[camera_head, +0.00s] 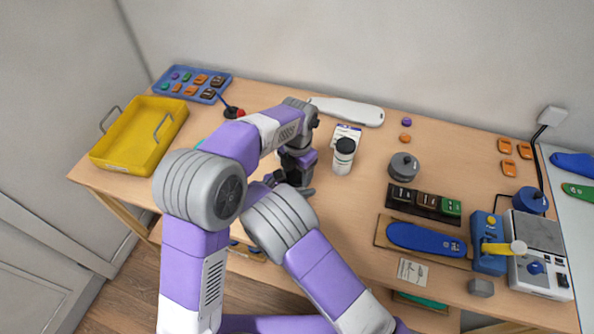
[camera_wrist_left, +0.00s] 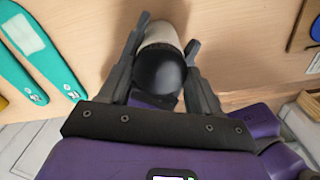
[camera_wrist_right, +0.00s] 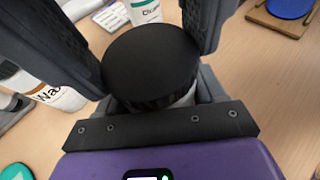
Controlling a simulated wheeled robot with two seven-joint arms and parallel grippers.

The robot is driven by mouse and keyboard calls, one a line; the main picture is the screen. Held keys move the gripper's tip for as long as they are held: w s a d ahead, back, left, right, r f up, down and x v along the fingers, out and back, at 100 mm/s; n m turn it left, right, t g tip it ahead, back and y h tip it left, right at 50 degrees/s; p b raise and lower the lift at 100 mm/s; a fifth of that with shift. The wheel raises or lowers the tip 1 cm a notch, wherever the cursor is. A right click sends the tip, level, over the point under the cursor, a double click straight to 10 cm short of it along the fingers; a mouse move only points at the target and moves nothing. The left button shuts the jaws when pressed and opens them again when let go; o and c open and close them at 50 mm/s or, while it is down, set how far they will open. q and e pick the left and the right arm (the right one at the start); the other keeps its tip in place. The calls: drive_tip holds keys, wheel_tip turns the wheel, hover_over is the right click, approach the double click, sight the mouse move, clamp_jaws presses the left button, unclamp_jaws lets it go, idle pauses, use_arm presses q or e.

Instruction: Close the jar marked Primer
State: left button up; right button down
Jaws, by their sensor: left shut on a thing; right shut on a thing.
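In the left wrist view, my left gripper (camera_wrist_left: 166,35) has its fingers on both sides of a pale cylinder with a rounded black end (camera_wrist_left: 158,72). In the head view this gripper (camera_head: 300,178) is low over the table, its grip partly hidden by my arms. In the right wrist view, my right gripper (camera_wrist_right: 130,40) has its fingers around a wide round black lid (camera_wrist_right: 152,62), with a little white body under it. No label shows on either held thing, so I cannot tell which is Primer or whether they are one jar.
A white jar with a black lid (camera_head: 344,155) stands right of my grippers. A Wax jar (camera_wrist_right: 50,90) and a Cleaner container (camera_wrist_right: 143,10) stand close to my right gripper. A yellow tray (camera_head: 120,160) is at the left. A grey round pot (camera_head: 404,167) stands farther right.

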use_arm(q)
drive_tip(key=m, duration=0.6)
drive_tip(key=shift+m, duration=0.4)
drive_tip(key=o, duration=1.2)
drive_tip(key=shift+r, duration=2.25)
drive_tip(key=shift+c, duration=0.6)
